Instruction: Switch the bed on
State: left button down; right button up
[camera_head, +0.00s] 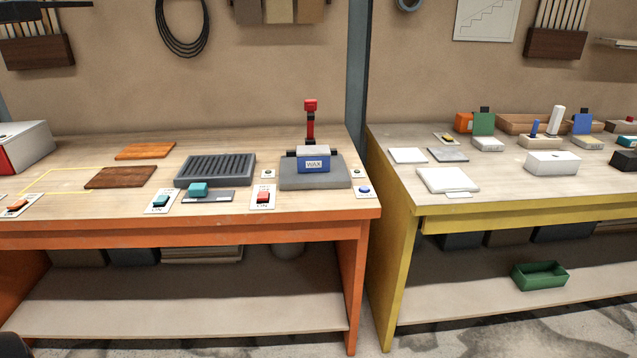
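A dark grey ribbed bed (215,169) lies on the orange bench, left of the wax unit. In front of it a teal block (198,189) sits on a flat dark plate (222,196). A teal switch (161,201) on a white label plate is to the left of that block. A red switch (263,197) on a white plate is to its right. The small lettering on these plates is too small to read surely, and I cannot tell whether any switch is on. Neither of my grippers is in view.
A grey unit marked WAX (314,165) has an upright red-topped lever (310,118). A blue button (364,190) is at the bench's right corner, an orange switch (17,205) at far left. Brown boards (121,177) lie left. A yellow bench (405,180) stands right across a gap.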

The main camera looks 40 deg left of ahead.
aim_at(263, 196)
jog(key=u, duration=0.35)
jog(key=i, duration=1)
jog(key=u, duration=0.65)
